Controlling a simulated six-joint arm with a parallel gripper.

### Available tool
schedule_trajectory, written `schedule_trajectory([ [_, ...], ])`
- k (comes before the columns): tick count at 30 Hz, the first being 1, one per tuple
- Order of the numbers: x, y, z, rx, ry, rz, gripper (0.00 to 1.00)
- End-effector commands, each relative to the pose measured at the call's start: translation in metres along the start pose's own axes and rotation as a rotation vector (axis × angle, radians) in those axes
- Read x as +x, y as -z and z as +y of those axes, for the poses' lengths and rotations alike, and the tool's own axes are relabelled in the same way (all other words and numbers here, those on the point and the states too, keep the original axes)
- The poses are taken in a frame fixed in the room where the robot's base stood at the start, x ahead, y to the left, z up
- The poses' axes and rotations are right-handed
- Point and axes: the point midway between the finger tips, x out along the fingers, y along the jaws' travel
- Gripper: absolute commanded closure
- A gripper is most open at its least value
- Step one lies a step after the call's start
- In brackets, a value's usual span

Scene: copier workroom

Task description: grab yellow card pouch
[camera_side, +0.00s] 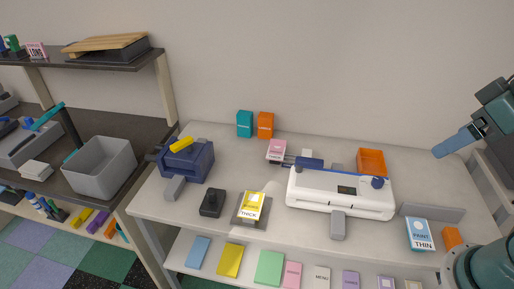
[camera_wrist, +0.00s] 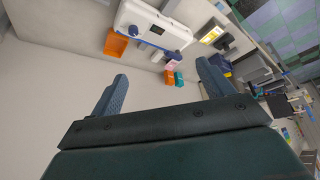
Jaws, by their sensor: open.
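The yellow card pouch (camera_side: 250,206), a yellow and white packet marked THICK, sits on a small dark holder on the bench, left of the white laminator-like machine (camera_side: 340,190). In the wrist view the yellow pouch (camera_wrist: 211,35) shows small near the top, partly cut up by the steep angle. My gripper (camera_side: 447,145) is raised at the far right in the side view, well away from the pouch. In the wrist view my gripper (camera_wrist: 160,88) has its two blue fingers wide apart with nothing between them.
A black knobbed block (camera_side: 212,203) is close left of the pouch. A blue machine (camera_side: 186,160) and grey bin (camera_side: 100,166) lie further left. Teal (camera_side: 244,123) and orange boxes (camera_side: 265,125) stand behind.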

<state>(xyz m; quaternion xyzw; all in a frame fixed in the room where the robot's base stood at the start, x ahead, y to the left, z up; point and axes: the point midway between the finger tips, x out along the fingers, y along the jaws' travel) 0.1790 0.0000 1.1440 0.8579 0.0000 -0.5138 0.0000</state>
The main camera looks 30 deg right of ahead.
Motion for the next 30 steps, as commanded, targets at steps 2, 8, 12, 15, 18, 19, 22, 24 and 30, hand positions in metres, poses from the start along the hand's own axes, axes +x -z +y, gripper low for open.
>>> schedule_trajectory([
  [2,0.0,0.0,0.0,0.0,0.0,0.0,0.2],
  [8,0.0,0.006,-0.001,0.011,0.003,-0.008,0.2],
  [12,0.001,0.02,-0.004,0.038,0.008,-0.027,0.2],
  [15,0.004,0.035,-0.006,0.069,0.012,-0.047,0.2],
  [18,0.008,0.053,-0.011,0.106,0.016,-0.071,0.2],
  [19,0.009,0.059,-0.012,0.117,0.016,-0.079,0.2],
  [22,0.016,0.078,-0.017,0.157,0.018,-0.105,0.2],
  [24,0.022,0.091,-0.022,0.185,0.018,-0.122,0.2],
  [30,0.043,0.127,-0.035,0.264,0.014,-0.172,0.2],
])
